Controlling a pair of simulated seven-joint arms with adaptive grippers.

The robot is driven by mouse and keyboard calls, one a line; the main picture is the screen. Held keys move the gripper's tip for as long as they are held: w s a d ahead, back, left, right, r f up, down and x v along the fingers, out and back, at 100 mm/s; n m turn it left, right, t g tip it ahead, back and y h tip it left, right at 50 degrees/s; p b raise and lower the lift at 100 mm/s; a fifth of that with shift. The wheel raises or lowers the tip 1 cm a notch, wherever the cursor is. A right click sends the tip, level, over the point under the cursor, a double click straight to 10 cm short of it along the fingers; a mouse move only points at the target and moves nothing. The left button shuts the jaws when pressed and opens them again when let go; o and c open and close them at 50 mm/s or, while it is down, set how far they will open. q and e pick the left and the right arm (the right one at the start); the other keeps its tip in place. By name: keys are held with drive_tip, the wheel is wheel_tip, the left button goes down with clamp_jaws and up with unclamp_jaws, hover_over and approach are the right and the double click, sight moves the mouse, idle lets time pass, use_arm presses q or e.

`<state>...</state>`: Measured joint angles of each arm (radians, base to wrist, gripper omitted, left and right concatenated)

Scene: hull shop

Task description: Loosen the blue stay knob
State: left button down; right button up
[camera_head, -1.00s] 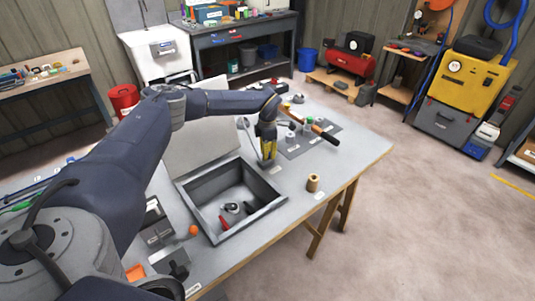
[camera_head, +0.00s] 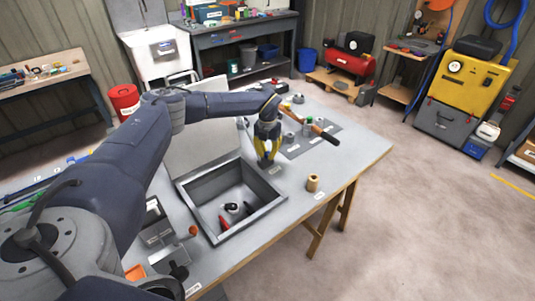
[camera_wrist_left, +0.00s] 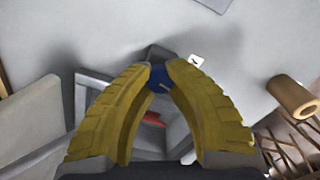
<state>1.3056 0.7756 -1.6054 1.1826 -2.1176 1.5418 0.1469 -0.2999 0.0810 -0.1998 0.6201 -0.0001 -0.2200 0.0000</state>
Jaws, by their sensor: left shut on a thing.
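The blue stay knob (camera_wrist_left: 159,77) shows in the left wrist view, between the tips of my left gripper (camera_wrist_left: 160,82). The yellow fingers are shut on it from both sides and hide part of it. A grey bracket (camera_wrist_left: 156,53) shows just beyond the knob. In the head view my left gripper (camera_head: 267,160) points down at the back right corner of the open grey box (camera_head: 269,188). The knob is hidden by the fingers there. The box's lid (camera_head: 202,125) stands up behind it. My right gripper is not in view.
Inside the box lie a red-handled item (camera_head: 224,222) and small dark parts. A tan roll (camera_head: 313,183) stands right of the box. The table's right front is clear.

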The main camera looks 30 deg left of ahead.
sight(268, 153)
use_arm(q)
drive_tip(key=n, duration=0.4)
drive_tip(key=shift+n, duration=2.5)
drive_tip(key=c, duration=1.1)
unclamp_jaws()
wheel_tip(268, 153, up, 12)
drive_tip(key=shift+d, duration=0.1)
